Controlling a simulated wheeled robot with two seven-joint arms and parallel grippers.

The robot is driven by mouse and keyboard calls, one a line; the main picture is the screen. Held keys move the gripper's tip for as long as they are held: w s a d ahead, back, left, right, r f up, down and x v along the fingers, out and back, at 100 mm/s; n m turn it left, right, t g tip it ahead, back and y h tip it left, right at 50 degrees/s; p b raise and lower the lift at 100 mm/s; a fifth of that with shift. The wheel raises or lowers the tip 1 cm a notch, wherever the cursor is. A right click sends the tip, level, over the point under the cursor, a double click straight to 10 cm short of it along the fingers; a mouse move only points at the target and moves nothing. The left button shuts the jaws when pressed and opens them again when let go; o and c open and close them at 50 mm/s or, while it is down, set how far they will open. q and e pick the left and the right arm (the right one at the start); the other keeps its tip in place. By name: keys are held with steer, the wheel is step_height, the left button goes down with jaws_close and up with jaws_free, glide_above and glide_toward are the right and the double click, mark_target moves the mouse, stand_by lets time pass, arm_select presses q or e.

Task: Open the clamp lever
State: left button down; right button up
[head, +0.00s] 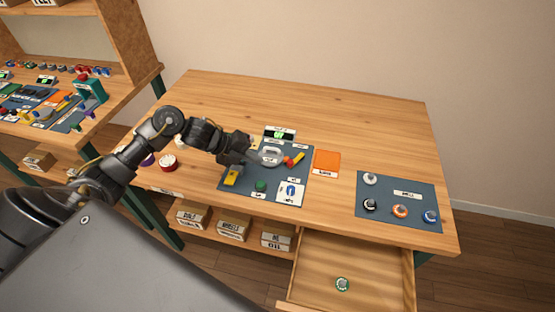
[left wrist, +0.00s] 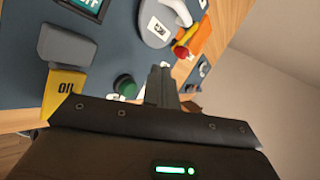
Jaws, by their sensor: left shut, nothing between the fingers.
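A small red lever-like part with a yellow end (head: 293,160) lies at the right side of the dark blue panel (head: 235,188). Its label is too small to read, so I cannot tell for sure that it is the clamp lever. It also shows in the left wrist view (left wrist: 185,46), beyond my fingers. My left gripper (head: 254,158) is shut and empty over the panel, left of a white looped part (head: 271,155). In the left wrist view the closed fingers (left wrist: 161,84) are right of the green knob (left wrist: 125,86). My right gripper is not in view.
A second panel (head: 405,190) with several round knobs is at the right. A drawer (head: 375,275) stands open in front, with a green-rimmed ring (head: 342,284) inside.

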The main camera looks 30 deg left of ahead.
mark_target(287, 166)
arm_select(q)
steer(key=x, duration=0.3)
steer(key=shift+w+d+f, duration=0.15)
steer(key=shift+w+d, duration=0.05)
steer(key=shift+d, duration=0.1)
steer(key=w+d+p, duration=0.1)
steer(key=w+d, duration=0.1)
steer(key=shift+w+d+f+p, duration=0.1)
steer(key=shift+d+f+p, duration=0.15)
steer(key=shift+p, duration=0.15)
steer(key=shift+w+d+f, duration=0.15)
steer(key=shift+w+d, duration=0.2)
steer(key=shift+d, duration=0.05)
steer(key=shift+d, duration=0.15)
